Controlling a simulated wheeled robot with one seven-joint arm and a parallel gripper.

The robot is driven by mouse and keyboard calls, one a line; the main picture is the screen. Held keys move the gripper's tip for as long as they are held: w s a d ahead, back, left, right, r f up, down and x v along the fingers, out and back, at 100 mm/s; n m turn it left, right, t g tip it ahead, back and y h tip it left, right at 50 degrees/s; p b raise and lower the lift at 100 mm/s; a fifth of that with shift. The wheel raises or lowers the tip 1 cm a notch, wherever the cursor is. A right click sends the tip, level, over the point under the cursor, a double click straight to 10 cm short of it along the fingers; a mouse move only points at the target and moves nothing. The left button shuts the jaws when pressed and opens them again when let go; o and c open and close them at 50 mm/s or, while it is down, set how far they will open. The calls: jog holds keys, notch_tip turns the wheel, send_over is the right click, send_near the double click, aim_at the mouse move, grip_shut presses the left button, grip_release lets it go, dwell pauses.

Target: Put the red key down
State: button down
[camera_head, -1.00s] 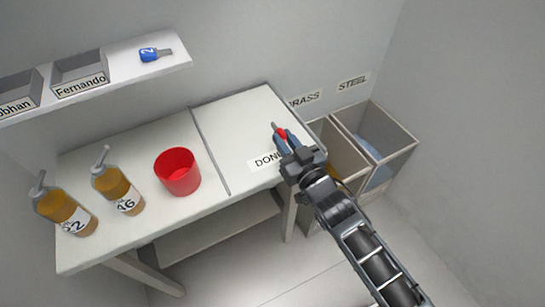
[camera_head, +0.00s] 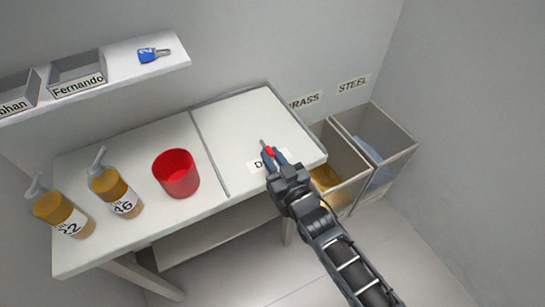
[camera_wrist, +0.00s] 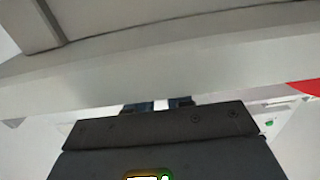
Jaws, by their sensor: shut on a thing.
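The red key (camera_head: 268,151) has a red head and a grey metal shaft pointing away from me. My gripper (camera_head: 271,156) is shut on its red head, with the shaft sticking out past the fingertips. It is over the right section of the white table (camera_head: 235,125), by the partly covered DONE label (camera_head: 256,165). I cannot tell whether the key touches the surface. In the wrist view the finger bases (camera_wrist: 160,104) show at a pale table edge (camera_wrist: 160,80), and the key is hidden.
A red cup (camera_head: 176,174) and two amber bottles (camera_head: 116,190) stand on the table's left section. A shelf (camera_head: 125,62) above holds a blue key (camera_head: 152,55) and labelled trays (camera_head: 78,72). Open bins (camera_head: 345,165) labelled BRASS and STEEL stand to the right.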

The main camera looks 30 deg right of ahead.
jog(key=shift+f, duration=0.15)
jog(key=c, duration=1)
grip_release()
jog(key=shift+s+r, duration=0.1)
jog(key=shift+r, duration=0.1)
jog(key=s+b, duration=0.1)
jog(key=s, duration=1.1)
